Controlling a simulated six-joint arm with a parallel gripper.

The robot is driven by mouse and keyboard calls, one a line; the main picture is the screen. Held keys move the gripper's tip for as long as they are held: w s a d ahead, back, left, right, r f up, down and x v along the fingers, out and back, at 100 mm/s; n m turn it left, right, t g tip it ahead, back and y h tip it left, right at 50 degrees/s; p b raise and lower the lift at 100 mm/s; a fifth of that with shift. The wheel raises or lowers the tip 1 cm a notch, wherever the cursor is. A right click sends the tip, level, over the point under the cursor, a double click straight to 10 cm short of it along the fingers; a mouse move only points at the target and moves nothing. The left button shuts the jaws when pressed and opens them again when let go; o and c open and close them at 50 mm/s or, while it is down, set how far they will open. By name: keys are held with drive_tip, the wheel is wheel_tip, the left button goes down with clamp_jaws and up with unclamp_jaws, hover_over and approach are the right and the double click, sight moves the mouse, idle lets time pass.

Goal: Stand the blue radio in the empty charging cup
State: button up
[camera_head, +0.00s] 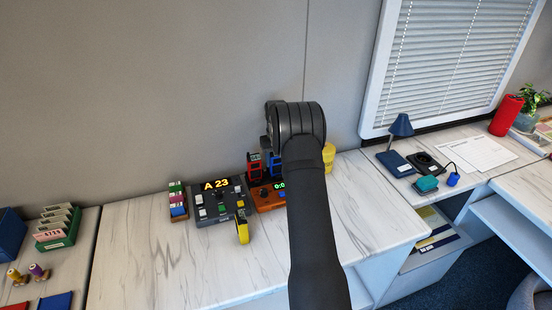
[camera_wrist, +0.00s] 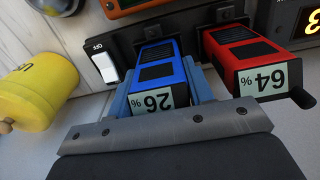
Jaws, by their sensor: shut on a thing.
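The blue radio (camera_wrist: 158,75), its label reading 26 %, is between the fingers of my gripper (camera_wrist: 160,95), which is shut on it. Its far end meets a black charger (camera_wrist: 125,45) at a cup (camera_wrist: 152,30); I cannot tell how deep it sits. The red radio (camera_wrist: 243,48), labelled 64 %, stands in the neighbouring cup on the right. In the head view, the blue radio (camera_head: 275,165) shows beside the red radio (camera_head: 254,163), partly covered by my arm. The cup bottoms are hidden.
A white switch (camera_wrist: 104,64) is on the charger. A yellow pot (camera_wrist: 40,90) stands close by on the left in the wrist view. An orange device (camera_head: 266,201) and a grey console (camera_head: 216,205) stand in front of the radios. The marble counter (camera_head: 140,250) is clear at front left.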

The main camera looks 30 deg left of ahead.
drive_tip(key=o, duration=0.8)
drive_tip(key=shift+o, duration=0.2)
drive_tip(key=shift+r, duration=5.5)
drive_tip(key=shift+f, duration=0.1)
drive_tip(key=shift+f, duration=4.35)
